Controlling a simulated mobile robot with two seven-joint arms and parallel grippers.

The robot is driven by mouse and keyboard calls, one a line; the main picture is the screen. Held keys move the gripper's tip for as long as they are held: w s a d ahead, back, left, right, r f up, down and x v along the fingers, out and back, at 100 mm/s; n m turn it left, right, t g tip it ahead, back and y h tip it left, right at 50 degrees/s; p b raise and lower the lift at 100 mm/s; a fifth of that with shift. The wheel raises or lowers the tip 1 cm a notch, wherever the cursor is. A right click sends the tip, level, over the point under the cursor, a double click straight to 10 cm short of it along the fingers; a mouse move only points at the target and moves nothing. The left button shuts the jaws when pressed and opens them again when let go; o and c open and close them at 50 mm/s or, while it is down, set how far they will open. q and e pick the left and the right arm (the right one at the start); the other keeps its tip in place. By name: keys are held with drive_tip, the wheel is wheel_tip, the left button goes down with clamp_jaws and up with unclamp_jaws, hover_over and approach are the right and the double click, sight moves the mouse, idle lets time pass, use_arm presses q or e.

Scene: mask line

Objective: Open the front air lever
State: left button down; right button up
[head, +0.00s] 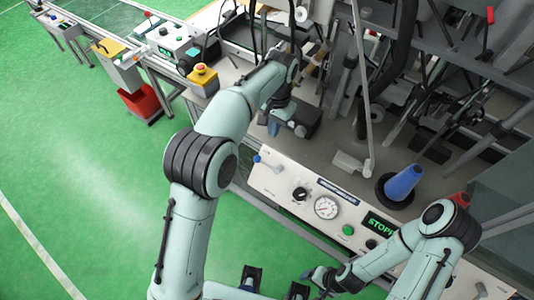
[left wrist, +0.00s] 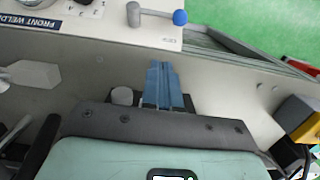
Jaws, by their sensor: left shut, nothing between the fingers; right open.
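The front air lever (head: 265,163) is at the left end of the white control panel (head: 268,183). It is a short grey lever with a blue ball knob. In the left wrist view, the lever (left wrist: 157,14) lies sideways, its grey pivot on the left and its ball on the right. My left gripper (head: 273,128) is over the grey surface behind the panel, apart from the lever. In the left wrist view its blue fingers (left wrist: 163,84) are together and empty, pointing towards the panel. My right gripper (head: 314,279) is low in front of the panel; its fingers are partly hidden.
The panel also has a black knob (head: 299,194), a gauge (head: 326,208), a green button (head: 348,229) and a lit display (head: 380,222). A blue cone (head: 403,183) stands behind it. A yellow box with a red button (head: 203,79) is farther left. Open green floor lies left.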

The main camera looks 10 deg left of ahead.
use_arm(q)
drive_tip(key=f, duration=0.4)
drive_tip(key=f+b, duration=0.1)
drive_tip(key=f, duration=0.1)
drive_tip(key=shift+s+f, duration=0.15)
drive_tip(key=shift+s, duration=0.25)
drive_tip(key=shift+s+a+f+b, duration=0.2)
drive_tip(key=shift+s+f, duration=0.3)
drive_tip(key=shift+f, duration=0.05)
drive_tip(key=shift+s+a+f+b, duration=0.15)
drive_tip(key=shift+s+a+f, duration=0.05)
drive_tip(key=shift+s+f, duration=0.3)
drive_tip(key=shift+s+a+f, duration=0.15)
drive_tip(key=shift+s+f, duration=0.1)
drive_tip(key=shift+s, duration=0.1)
use_arm(e)
drive_tip(key=shift+s+f, duration=0.3)
drive_tip(key=shift+f, duration=0.35)
drive_tip(key=shift+s+f, duration=0.3)
drive_tip(key=shift+f, duration=0.3)
drive_tip(key=shift+r, duration=0.1)
use_arm(q)
drive_tip(key=shift+a+f, duration=0.15)
use_arm(e)
drive_tip(key=shift+w+a+r, duration=0.15)
drive_tip(key=shift+w+r, duration=0.05)
